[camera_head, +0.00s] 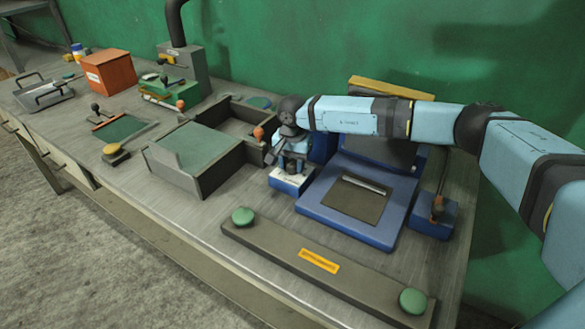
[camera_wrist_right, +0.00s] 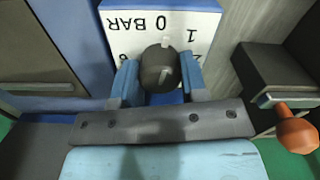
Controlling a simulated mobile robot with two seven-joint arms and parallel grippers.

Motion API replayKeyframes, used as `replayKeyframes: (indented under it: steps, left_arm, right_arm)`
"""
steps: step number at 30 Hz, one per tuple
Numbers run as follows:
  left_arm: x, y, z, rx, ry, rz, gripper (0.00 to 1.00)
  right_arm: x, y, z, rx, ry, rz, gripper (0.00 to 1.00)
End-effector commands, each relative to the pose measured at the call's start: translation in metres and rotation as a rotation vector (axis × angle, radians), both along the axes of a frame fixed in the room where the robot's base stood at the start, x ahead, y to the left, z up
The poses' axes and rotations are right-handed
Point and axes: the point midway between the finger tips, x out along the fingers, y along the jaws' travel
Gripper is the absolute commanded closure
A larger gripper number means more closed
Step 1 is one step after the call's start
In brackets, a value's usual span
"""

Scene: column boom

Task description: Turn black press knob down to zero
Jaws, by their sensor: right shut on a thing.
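The black press knob (camera_wrist_right: 160,70) shows in the right wrist view, in front of a white dial face (camera_wrist_right: 196,20) that reads "0 BAR" and "1", upside down in this view. My right gripper (camera_wrist_right: 159,78) is shut on the knob, one blue finger on each side. In the head view the right gripper (camera_head: 293,160) reaches down onto the small blue and white knob box (camera_head: 290,182), left of the blue press (camera_head: 398,218); the knob itself is hidden there. My left gripper is not in view.
A dark open tray box (camera_head: 205,188) with an orange-knobbed lever (camera_head: 258,133) stands close left of the gripper. A dark bar with two green buttons (camera_head: 300,262) lies along the front edge. A blue lever box (camera_head: 436,216) stands right of the press.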

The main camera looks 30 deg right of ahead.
Motion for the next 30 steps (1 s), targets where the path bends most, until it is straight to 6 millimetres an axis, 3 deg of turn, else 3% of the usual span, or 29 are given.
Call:
replayKeyframes:
  steps: [12, 28, 29, 30]
  left_arm:
    - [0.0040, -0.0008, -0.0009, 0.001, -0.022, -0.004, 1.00]
    - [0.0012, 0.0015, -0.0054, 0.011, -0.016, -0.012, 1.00]
    - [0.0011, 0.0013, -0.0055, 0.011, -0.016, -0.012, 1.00]
    - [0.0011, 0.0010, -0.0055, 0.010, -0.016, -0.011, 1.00]
  right_arm:
    - [-0.0001, 0.0004, -0.0003, 0.001, 0.000, 0.180, 0.84]
    - [-0.0001, 0.0004, 0.0004, 0.001, 0.001, 0.203, 0.84]
    - [-0.0001, 0.0004, 0.0004, 0.001, 0.001, 0.203, 0.56]
    - [-0.0001, 0.0004, 0.0003, 0.001, 0.001, 0.203, 0.46]
